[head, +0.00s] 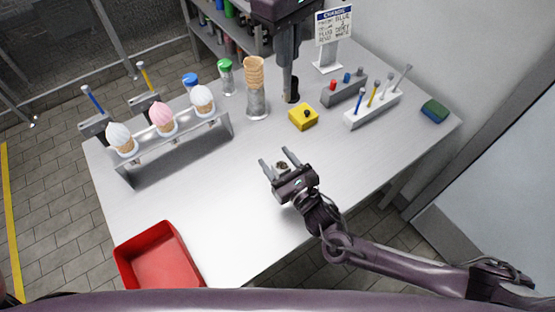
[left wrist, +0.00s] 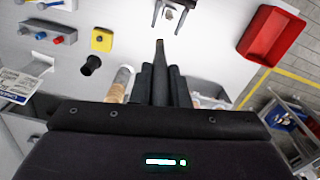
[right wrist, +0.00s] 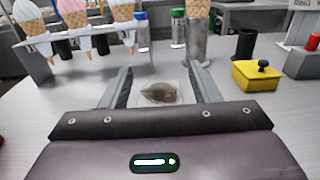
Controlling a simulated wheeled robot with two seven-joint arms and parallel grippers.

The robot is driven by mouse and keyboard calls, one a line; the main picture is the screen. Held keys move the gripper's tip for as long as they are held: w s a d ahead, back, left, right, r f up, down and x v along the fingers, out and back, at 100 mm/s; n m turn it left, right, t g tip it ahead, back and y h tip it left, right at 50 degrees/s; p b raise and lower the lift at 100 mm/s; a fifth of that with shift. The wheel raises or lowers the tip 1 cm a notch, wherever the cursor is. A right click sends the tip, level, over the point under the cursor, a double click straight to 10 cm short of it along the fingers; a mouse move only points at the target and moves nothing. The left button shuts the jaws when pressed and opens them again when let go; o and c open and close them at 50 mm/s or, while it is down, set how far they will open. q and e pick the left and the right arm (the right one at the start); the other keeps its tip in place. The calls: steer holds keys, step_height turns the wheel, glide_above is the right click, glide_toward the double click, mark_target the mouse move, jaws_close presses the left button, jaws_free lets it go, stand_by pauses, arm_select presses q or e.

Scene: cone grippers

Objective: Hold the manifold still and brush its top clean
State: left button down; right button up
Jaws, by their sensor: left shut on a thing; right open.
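A small pale block with a dark brown patch on top, which looks like the manifold (right wrist: 160,93), sits on the table between the fingers of my right gripper (head: 278,158). That gripper is open, one finger on each side of the block; I cannot tell whether they touch it. The block is partly hidden in the head view (head: 283,168). My left gripper (head: 287,68) is higher, beyond the block, and points down. It is shut on a long dark tapered rod, perhaps the brush (left wrist: 161,62), whose tip is above the table.
A cone rack (head: 180,145) stands at left, a red bin (head: 160,262) at front left. A stacked-cone tube (head: 257,103), black cup (head: 293,97), yellow block (head: 303,117), knob block (head: 345,91) and tool holder (head: 372,110) stand behind.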

steer(key=shift+s+d, duration=0.1)
steer(key=shift+s, duration=0.05)
steer(key=shift+s+d, duration=0.45)
steer(key=shift+s, duration=0.15)
steer(key=shift+w+a, duration=0.15)
steer(key=shift+w, duration=0.05)
stand_by(0.7)
steer(key=shift+w+a, duration=0.4)
steer(key=shift+w, duration=0.15)
steer(key=shift+c, duration=0.3)
steer(key=c, duration=1)
steer(key=shift+c, duration=0.2)
